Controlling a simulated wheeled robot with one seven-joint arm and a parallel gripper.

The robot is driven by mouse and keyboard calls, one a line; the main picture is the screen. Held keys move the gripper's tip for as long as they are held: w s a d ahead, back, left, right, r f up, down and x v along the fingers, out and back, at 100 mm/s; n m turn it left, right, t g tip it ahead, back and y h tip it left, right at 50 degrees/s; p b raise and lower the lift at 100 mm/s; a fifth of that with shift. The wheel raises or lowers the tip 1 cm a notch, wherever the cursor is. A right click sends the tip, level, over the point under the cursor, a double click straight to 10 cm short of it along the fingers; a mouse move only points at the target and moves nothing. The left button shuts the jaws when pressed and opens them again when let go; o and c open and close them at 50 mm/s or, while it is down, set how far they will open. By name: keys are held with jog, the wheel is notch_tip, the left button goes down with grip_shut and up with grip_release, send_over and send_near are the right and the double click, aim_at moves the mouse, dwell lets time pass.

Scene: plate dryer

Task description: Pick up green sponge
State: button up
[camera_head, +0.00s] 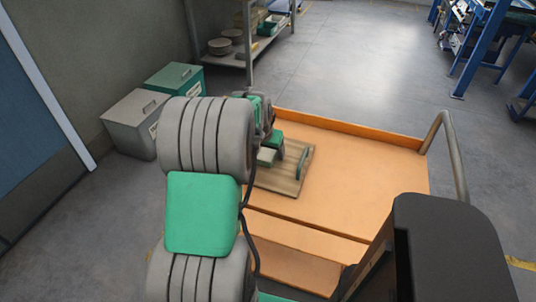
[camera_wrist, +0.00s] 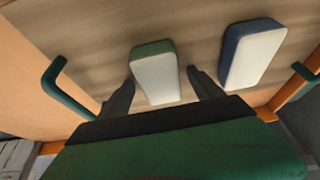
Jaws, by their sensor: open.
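The green sponge (camera_wrist: 156,76) lies on a wooden tray (camera_wrist: 105,38). It has a white upper face and a green edge at its far end. My gripper (camera_wrist: 160,78) is open, with one finger on either side of the near part of the sponge. I cannot tell whether the fingers touch it or how high they are above the tray. In the head view my arm reaches over the tray (camera_head: 275,182) and hides much of it.
A blue-edged sponge (camera_wrist: 253,54) lies right of my right finger. A dark green tray handle (camera_wrist: 62,90) stands at left, another (camera_wrist: 303,72) at right. The orange cart (camera_head: 365,175) is bare right of the tray. Bins (camera_head: 174,80) stand behind my arm.

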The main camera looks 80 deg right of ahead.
jog(key=shift+f, duration=0.15)
jog(key=shift+c, duration=0.4)
jog(key=c, duration=1.4)
